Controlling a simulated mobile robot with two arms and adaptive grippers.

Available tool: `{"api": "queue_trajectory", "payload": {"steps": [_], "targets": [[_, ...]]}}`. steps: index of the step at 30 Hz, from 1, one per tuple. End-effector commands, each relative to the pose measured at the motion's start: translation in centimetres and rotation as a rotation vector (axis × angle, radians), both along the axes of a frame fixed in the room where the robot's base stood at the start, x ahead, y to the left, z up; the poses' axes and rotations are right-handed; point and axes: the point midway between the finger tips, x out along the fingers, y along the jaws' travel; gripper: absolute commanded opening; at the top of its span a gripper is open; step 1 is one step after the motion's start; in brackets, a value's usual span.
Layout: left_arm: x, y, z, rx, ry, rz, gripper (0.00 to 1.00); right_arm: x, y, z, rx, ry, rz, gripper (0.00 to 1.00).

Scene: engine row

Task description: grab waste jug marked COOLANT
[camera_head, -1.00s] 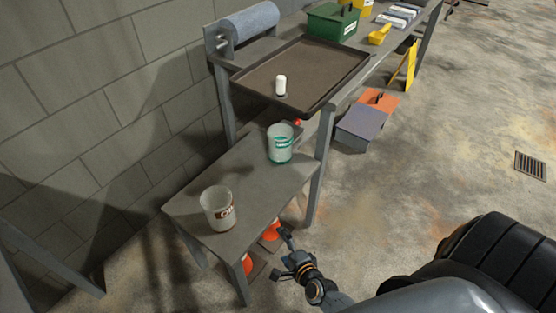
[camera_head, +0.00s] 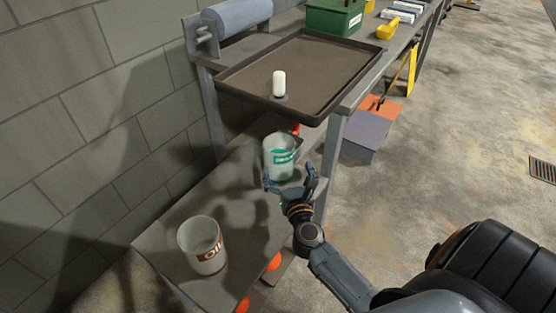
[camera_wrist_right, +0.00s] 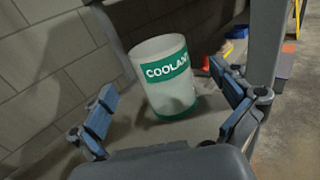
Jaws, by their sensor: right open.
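The waste jug marked COOLANT (camera_head: 279,156) is a whitish translucent container with a green label band. It stands upright on the low shelf (camera_head: 160,240), under the tray's near corner. In the right wrist view the COOLANT jug (camera_wrist_right: 165,80) stands ahead, between the spread fingers. My right gripper (camera_head: 290,180) is open and empty, just in front of the jug in the head view. In the right wrist view its fingers (camera_wrist_right: 168,112) show on both sides, apart from the jug. A similar jug marked OIL (camera_head: 202,245) stands nearer on the same shelf. My left gripper is not in view.
A dark tray (camera_head: 240,88) with a white bottle (camera_head: 279,83) sits on the bench above. A bench leg (camera_head: 331,165) stands right of the jug. Orange objects are under the shelf. A block wall runs along the left.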

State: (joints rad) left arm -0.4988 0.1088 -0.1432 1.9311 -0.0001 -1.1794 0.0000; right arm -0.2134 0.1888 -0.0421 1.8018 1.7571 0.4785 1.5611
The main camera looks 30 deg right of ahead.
Motion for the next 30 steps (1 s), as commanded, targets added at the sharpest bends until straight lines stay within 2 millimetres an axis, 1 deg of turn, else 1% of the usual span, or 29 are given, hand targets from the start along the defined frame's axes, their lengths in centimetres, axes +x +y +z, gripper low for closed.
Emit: {"api": "queue_trajectory", "payload": {"steps": [1, 4, 6, 11, 14, 18, 21, 24, 30], "targets": [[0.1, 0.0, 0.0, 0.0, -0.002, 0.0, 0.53, 1.1, -0.5, 0.1, -0.003, -0.002, 0.0, 1.0], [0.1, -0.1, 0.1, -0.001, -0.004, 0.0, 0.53, 2.7, -1.1, 0.0, -0.004, -0.001, 0.001, 1.0], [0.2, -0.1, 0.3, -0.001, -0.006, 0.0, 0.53, 3.5, -1.4, 0.0, -0.002, 0.0, 0.002, 1.0], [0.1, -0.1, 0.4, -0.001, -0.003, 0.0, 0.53, 4.4, -1.7, 0.0, -0.002, 0.0, 0.002, 1.0], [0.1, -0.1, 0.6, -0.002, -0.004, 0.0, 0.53, 5.5, -2.0, -0.1, -0.004, -0.001, 0.001, 1.0], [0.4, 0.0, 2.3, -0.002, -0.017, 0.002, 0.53, 7.6, -2.6, -0.2, -0.005, 0.0, 0.001, 1.0], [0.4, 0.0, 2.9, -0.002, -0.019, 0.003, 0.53, 8.6, -3.0, -0.2, -0.004, 0.001, 0.001, 1.0], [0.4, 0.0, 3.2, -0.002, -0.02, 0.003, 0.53, 9.1, -3.2, -0.2, -0.004, 0.002, 0.001, 1.0], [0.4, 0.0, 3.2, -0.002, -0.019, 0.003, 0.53, 9.1, -3.2, -0.2, -0.002, 0.002, 0.001, 1.0]]}}
